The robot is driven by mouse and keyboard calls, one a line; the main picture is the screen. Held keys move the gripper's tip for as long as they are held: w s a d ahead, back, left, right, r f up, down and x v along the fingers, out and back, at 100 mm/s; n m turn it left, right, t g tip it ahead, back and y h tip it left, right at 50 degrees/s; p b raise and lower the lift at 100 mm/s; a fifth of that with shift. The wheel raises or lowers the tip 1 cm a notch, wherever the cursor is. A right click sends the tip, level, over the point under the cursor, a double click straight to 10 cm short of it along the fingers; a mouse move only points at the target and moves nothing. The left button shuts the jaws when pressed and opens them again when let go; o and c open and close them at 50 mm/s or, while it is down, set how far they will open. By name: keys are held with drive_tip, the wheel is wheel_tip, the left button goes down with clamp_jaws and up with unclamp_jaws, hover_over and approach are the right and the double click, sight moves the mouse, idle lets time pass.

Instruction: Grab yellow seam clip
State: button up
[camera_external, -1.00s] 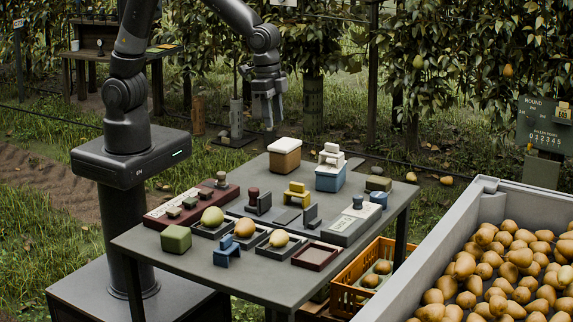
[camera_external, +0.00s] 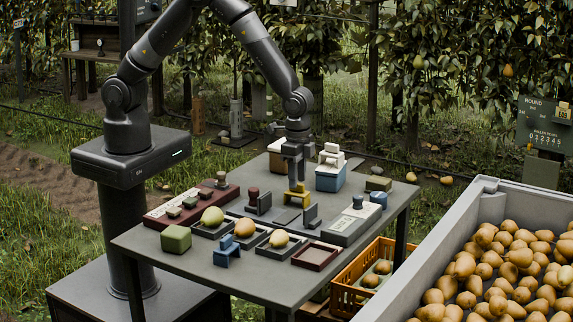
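The yellow seam clip (camera_external: 298,198) stands on the grey table (camera_external: 225,277), near its middle. My gripper (camera_external: 296,183) points straight down right over the clip, with its fingertips at the clip's top. The fingers cover part of the clip's upper edge. I cannot tell whether they touch it, or whether they are open or shut. A blue clip-shaped piece (camera_external: 227,251) stands at the table's front left.
Dark grey upright pieces (camera_external: 311,217) stand close to the clip. Behind are a brown white-lidded box (camera_external: 276,158) and a blue box (camera_external: 331,180) with a white piece on top. Pears sit in trays in front. A large pear bin (camera_external: 420,262) stands at right.

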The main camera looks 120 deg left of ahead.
sight(297, 192)
wheel_tip(297, 192, down, 5)
drive_tip(key=shift+f, duration=0.2)
drive_tip(key=shift+c, duration=0.6)
drive_tip(key=c, duration=0.4)
